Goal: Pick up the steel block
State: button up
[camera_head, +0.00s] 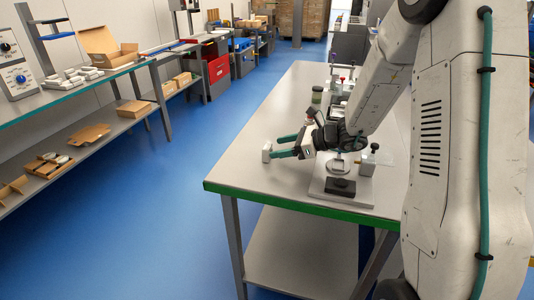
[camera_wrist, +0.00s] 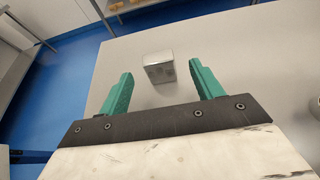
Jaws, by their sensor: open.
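The steel block (camera_wrist: 158,67) is a small grey metal block standing on the grey table, and in the wrist view it sits beyond and between my two green fingers. In the head view the steel block (camera_head: 267,152) is near the table's left edge, just left of my fingertips. My gripper (camera_wrist: 157,79) is open and empty, with a finger on either side of the space in front of the block. In the head view my gripper (camera_head: 272,147) reaches left, low over the table. I cannot tell the exact gap between the fingertips and the block.
The table (camera_head: 252,180) has a green front edge and free room around the block. A fixture with a grey base plate (camera_head: 333,197) stands right of my gripper. A shelved bench (camera_head: 75,92) lines the left wall.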

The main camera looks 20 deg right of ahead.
aim_at(271, 148)
jog(key=x, duration=0.5)
jog(key=shift+a, duration=0.15)
jog(key=shift+w, duration=0.1)
jog(key=c, duration=1.2)
jog(key=shift+o, duration=0.2)
